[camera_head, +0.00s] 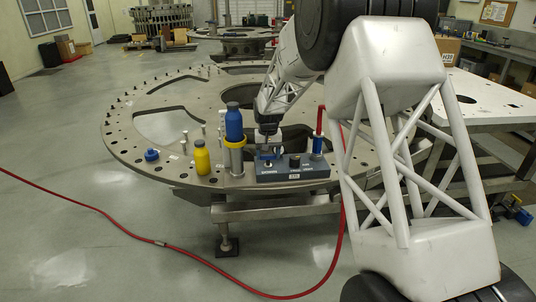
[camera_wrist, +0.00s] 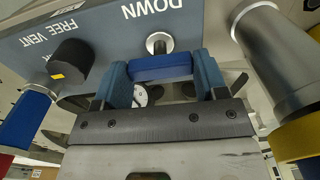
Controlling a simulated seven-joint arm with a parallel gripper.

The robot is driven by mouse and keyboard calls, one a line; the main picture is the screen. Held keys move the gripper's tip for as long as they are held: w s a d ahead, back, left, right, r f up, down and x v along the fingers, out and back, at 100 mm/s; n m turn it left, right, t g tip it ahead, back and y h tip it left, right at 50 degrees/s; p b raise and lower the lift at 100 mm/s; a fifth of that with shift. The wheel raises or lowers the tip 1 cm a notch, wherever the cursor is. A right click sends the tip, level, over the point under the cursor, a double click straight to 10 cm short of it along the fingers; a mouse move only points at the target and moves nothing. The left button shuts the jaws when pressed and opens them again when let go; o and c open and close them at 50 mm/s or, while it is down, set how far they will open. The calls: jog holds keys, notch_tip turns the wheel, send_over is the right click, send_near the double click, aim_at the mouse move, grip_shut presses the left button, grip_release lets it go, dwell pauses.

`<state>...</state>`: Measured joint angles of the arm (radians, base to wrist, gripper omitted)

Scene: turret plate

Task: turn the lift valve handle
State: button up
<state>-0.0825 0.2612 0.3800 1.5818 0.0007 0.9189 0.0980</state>
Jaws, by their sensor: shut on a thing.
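The lift valve handle (camera_wrist: 152,70) is a blue bar on a short metal stem, beside the word DOWN on the grey-blue valve panel (camera_wrist: 105,35). In the wrist view my gripper (camera_wrist: 163,67) has one blue-grey finger at each end of the bar and is shut on it. In the head view the panel (camera_head: 293,173) sits on the near rim of the round turret plate (camera_head: 125,135). My gripper (camera_head: 267,148) reaches down to the panel's left part there. The handle is small and partly hidden by the gripper in that view.
A black knob (camera_wrist: 72,60) sits by FREE VENT, with a blue fitting (camera_head: 317,145) and red hose beyond. Left of the panel stand a metal cylinder (camera_head: 237,160) with a yellow ring and blue top, a yellow bottle (camera_head: 202,158) and a blue cap (camera_head: 152,155).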

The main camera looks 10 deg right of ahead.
aim_at(268, 155)
jog(key=o, duration=0.9)
jog(key=shift+o, duration=0.2)
jog(key=shift+r, duration=3.9)
